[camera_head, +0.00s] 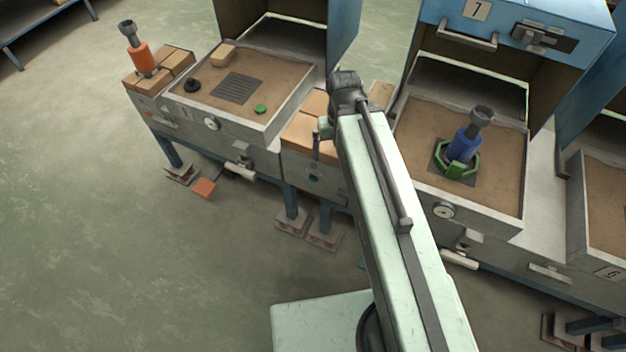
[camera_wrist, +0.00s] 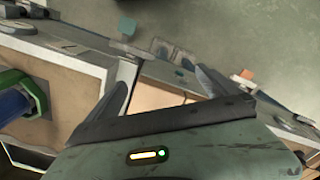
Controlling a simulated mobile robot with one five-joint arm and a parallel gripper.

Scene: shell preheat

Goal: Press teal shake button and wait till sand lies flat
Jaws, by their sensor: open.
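A teal piece (camera_head: 361,265) shows low by the floor, mostly hidden behind my arm; a teal block also shows in the wrist view (camera_wrist: 127,27). A small teal spot (camera_head: 315,178) is on the front panel between the two sand boxes. I cannot tell which is the shake button. The right box (camera_head: 412,181) holds brown sand (camera_head: 500,190) around a blue cylinder (camera_head: 463,146) in a green ring (camera_head: 457,171). Its sand looks fairly even, but small bumps cannot be judged. My gripper (camera_wrist: 165,66) is open and empty, above the bench front.
The left sand box (camera_head: 285,115) holds a grey grate, black knob, green disc and tan block. An orange cylinder (camera_head: 141,57) stands on tan blocks at far left. An orange plate (camera_head: 204,187) lies on the floor near the bench legs. Open floor spreads at left.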

